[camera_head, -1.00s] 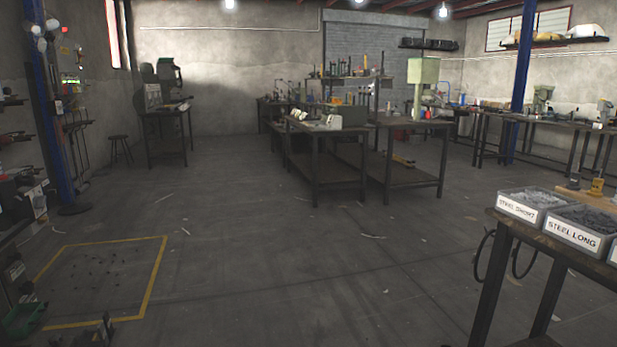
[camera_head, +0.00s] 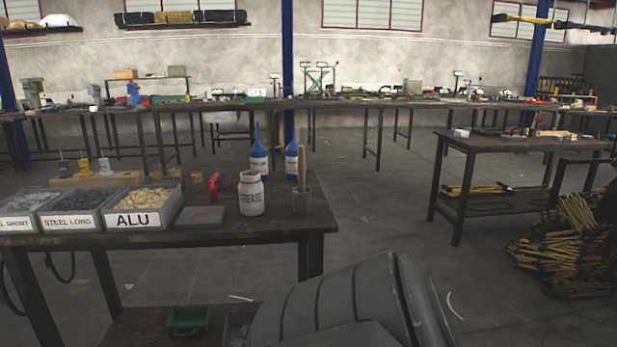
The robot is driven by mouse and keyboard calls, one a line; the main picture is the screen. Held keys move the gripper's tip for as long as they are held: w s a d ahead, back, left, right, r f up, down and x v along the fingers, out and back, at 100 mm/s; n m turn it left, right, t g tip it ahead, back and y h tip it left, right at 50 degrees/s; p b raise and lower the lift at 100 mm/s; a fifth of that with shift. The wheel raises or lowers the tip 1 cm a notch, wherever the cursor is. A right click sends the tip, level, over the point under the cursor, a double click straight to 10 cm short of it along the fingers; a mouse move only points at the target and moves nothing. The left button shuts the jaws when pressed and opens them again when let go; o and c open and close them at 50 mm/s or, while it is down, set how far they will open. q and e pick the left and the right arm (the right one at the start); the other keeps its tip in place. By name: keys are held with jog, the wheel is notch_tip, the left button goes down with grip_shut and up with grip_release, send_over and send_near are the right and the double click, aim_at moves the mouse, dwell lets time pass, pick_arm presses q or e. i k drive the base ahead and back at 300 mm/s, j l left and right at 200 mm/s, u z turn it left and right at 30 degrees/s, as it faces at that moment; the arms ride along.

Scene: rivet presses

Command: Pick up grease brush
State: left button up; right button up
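A wooden handle (camera_head: 302,166), which looks like the grease brush, stands upright in a grey cup (camera_head: 303,199) at the right end of the near workbench. Its lower end is hidden in the cup. A white jar labelled GREASE (camera_head: 251,193) stands just left of the cup. Blue bottles (camera_head: 258,152) with pointed tops stand behind them. Neither of my grippers shows in the head view.
Bins marked STEEL LONG (camera_head: 75,221) and ALU (camera_head: 144,215) line the near bench (camera_head: 260,226) on the left. A red item (camera_head: 213,186) and a flat grey plate (camera_head: 200,217) lie beside them. Open floor separates this bench from another table (camera_head: 500,144) on the right.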

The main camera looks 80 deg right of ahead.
aim_at(301, 163)
jog(key=z, duration=2.45)
